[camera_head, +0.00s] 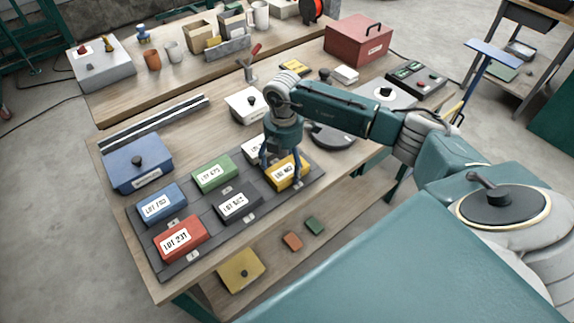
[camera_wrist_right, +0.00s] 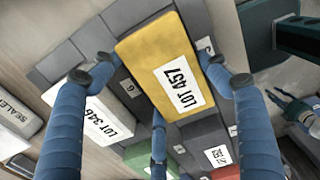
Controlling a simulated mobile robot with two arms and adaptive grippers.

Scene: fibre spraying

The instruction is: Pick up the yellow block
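The yellow block (camera_head: 290,172) lies at the right end of the dark slotted tray (camera_head: 165,262), beside the white block (camera_head: 254,150). In the right wrist view the blue fingers of my right gripper (camera_wrist_right: 158,80) are spread apart around the block, open. Whether any finger touches it, I cannot tell. My left gripper is not in view.
The tray also holds a green block (camera_head: 212,173), a blue block (camera_head: 162,204), a black block (camera_head: 237,204) and a red block (camera_head: 181,238). A blue box (camera_head: 138,165) stands at the tray's left. A white lidded box (camera_head: 247,106) stands behind.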

